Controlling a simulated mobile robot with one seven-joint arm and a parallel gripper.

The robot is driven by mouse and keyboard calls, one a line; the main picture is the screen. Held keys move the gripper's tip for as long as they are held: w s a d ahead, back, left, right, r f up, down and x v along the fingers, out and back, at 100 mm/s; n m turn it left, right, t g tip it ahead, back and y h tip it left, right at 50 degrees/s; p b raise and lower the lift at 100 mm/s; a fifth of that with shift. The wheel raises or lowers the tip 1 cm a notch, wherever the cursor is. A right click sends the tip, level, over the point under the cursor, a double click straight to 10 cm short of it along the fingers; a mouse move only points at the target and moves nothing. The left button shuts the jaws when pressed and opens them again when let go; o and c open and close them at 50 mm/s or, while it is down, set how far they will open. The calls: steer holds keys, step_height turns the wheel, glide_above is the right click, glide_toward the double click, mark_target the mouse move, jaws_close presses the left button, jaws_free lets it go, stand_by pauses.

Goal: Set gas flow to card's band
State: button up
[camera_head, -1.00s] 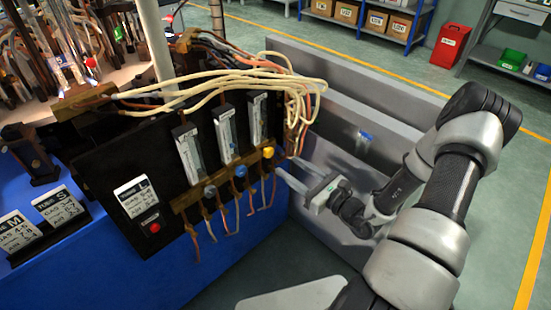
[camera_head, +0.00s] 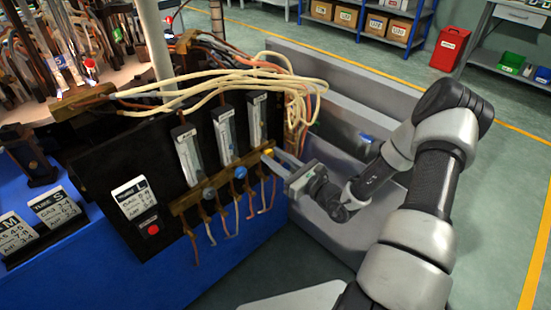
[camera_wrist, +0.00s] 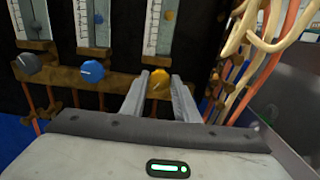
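The black panel (camera_head: 110,180) carries three flow meters: left (camera_head: 188,152), middle (camera_head: 224,134) and right (camera_head: 257,118). Below them are a grey knob (camera_head: 209,194), a blue knob (camera_head: 240,172) and a yellow knob (camera_head: 267,153). A card headed TUBE L (camera_head: 132,197) is fixed on the panel; its numbers are too blurred to read surely. My gripper (camera_wrist: 159,84) is open at the yellow knob (camera_wrist: 159,76), one finger toward each side; contact cannot be told. In the wrist view, a float (camera_wrist: 168,15) shows in the right meter's tube.
Cards for TUBE S (camera_head: 55,206) and TUBE M (camera_head: 14,232) stand on the blue bench at left. Pale hoses (camera_head: 230,82) loop above the meters and hang down close to the right of my gripper. A red button (camera_head: 153,230) sits below the card. A grey wall (camera_head: 350,105) stands behind my arm.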

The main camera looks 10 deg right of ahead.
steer(key=shift+c, duration=0.7)
steer(key=shift+n+p, duration=0.4)
steer(key=shift+n, duration=1.2)
steer(key=o, duration=1.1)
steer(key=shift+c, duration=0.2)
steer(key=shift+s, duration=0.1)
steer(key=p+v, duration=0.2)
steer(key=v, duration=1.5)
steer(key=shift+s, duration=0.2)
